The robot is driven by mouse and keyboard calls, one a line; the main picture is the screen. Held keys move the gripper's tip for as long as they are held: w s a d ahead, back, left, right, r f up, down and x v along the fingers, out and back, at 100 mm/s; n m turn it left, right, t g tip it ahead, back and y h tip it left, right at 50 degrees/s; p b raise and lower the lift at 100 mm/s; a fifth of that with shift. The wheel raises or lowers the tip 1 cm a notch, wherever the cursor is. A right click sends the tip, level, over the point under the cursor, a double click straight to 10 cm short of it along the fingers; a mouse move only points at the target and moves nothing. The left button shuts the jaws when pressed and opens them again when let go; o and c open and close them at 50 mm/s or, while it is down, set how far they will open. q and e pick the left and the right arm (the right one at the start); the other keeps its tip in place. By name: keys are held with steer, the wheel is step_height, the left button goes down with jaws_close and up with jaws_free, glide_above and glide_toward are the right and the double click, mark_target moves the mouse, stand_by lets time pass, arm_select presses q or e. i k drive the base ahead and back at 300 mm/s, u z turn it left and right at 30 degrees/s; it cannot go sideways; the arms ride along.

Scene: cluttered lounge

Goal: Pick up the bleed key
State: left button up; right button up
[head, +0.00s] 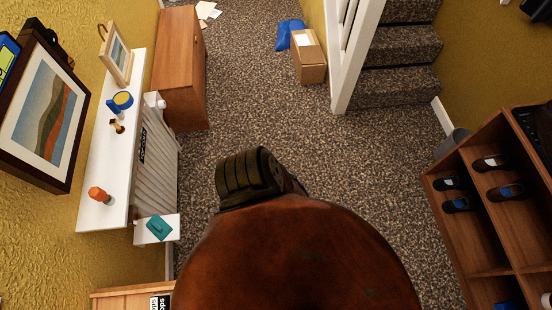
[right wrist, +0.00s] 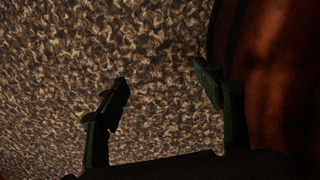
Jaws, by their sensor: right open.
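I cannot surely pick out the bleed key in the head view. A teal square piece (head: 160,228) with a small dark shape on it lies on a small white ledge (head: 139,236) at the near end of the radiator (head: 160,160). The shape is too small to identify. My right gripper (right wrist: 165,88) is open in the right wrist view, its two dark green fingers apart with only speckled carpet visible between and beyond them. No gripper shows clearly in the head view. My left gripper is not in view.
A white shelf (head: 98,165) above the radiator holds an orange object (head: 98,194), a small brown object (head: 117,126), a blue-and-yellow tin (head: 121,101) and a picture frame (head: 116,55). A wooden cabinet (head: 178,65) stands beyond. A shoe rack (head: 478,225) is at right. Carpet (head: 350,165) between is clear.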

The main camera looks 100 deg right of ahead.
mark_target(97, 194)
steer(key=z, duration=0.8)
steer(key=k, duration=0.6)
steer(key=z, duration=0.4)
